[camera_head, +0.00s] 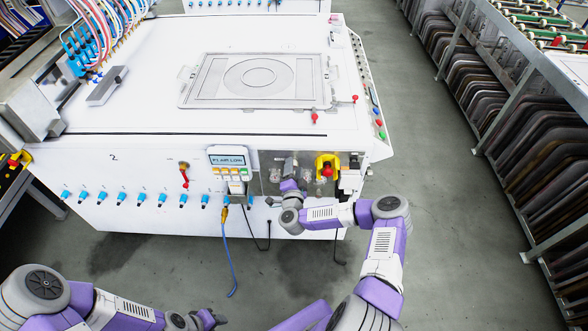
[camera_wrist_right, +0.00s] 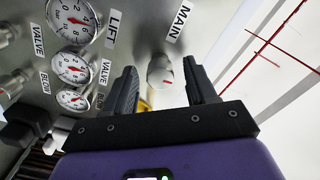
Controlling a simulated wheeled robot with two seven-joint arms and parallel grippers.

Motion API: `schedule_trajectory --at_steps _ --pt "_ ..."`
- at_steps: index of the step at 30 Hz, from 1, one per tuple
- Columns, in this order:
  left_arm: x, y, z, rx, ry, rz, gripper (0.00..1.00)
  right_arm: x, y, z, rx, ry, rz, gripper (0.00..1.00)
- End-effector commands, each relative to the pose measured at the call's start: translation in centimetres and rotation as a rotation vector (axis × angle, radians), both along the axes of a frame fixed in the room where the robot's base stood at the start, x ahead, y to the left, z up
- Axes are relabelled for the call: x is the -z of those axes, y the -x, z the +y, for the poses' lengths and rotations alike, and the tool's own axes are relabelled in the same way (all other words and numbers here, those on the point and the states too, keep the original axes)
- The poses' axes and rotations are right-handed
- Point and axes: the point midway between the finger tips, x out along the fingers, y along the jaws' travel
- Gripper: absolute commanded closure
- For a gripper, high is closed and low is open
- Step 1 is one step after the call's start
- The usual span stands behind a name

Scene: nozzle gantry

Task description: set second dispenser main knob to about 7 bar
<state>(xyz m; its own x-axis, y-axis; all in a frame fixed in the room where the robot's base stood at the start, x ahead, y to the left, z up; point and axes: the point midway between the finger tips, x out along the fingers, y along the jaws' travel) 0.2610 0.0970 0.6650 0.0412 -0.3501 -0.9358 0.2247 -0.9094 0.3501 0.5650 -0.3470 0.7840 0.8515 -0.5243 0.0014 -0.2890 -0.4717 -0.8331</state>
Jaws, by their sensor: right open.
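In the right wrist view a pale round knob (camera_wrist_right: 161,72) with a small red mark stands out from a grey metal panel (camera_wrist_right: 140,35), near the label MAIN (camera_wrist_right: 179,22). My right gripper (camera_wrist_right: 163,74) is open, with its black fingers on either side of the knob. Gaps show at both sides; I cannot tell how deep the fingers reach. In the head view my right gripper (camera_head: 290,188) is at the machine's front panel and hides part of it. My left gripper (camera_head: 211,318) is low at the bottom edge, away from the machine, too small to read.
Several round gauges with red needles, including one upper gauge (camera_wrist_right: 72,20), sit left of the knob beside LIFT, VALVE and BLOW labels. A yellow and red emergency stop (camera_head: 327,167) is just right of my gripper. A display (camera_head: 229,157) and hanging cables are left.

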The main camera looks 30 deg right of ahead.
Motion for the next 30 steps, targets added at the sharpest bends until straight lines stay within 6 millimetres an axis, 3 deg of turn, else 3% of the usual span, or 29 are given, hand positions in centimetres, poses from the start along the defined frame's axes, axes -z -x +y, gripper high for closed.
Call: schedule_trajectory --at_steps 11,22,30 --pt "0.15 0.01 0.00 0.000 0.000 0.000 0.57 -0.03 -0.75 -0.39 -0.002 -0.001 0.001 0.44" --pt "0.16 0.00 0.00 0.000 0.000 0.000 0.57 -0.02 -0.73 -0.38 -0.002 -0.001 0.001 0.99" --pt "0.23 0.00 0.00 0.000 0.000 0.000 0.57 -0.02 -0.73 -0.37 -0.002 -0.022 -0.013 1.00"
